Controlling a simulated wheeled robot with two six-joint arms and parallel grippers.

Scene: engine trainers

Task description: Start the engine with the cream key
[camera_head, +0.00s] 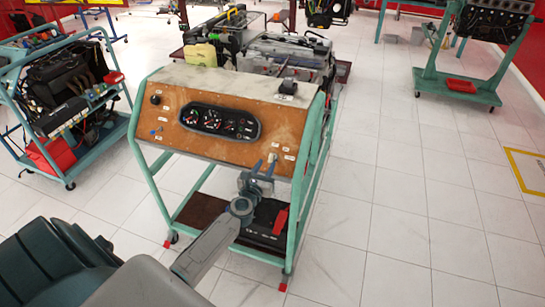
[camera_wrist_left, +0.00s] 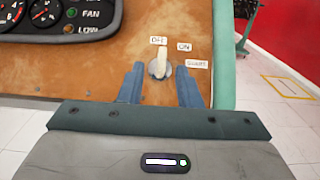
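The cream key (camera_wrist_left: 160,63) sits in a round grey switch on the brown panel (camera_wrist_left: 110,65) of the engine trainer. It points up toward the OFF label (camera_wrist_left: 158,41). The ON label (camera_wrist_left: 184,47) and a third label (camera_wrist_left: 197,64) are to its right. My left gripper (camera_head: 265,164) is open in front of the panel's lower right. In the left wrist view its two blue-grey fingers (camera_wrist_left: 160,72) stand on either side of the key, with visible gaps. In the head view the key (camera_head: 273,157) is small and partly hidden by the fingers. My right gripper is not in view.
The panel carries a gauge cluster (camera_head: 218,122) and a dark knob (camera_head: 155,99). A battery (camera_head: 262,229) with a red part sits low in the green frame (camera_head: 310,180). Other engine stands are at left (camera_head: 70,95) and back right (camera_head: 465,60). The tiled floor at right is clear.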

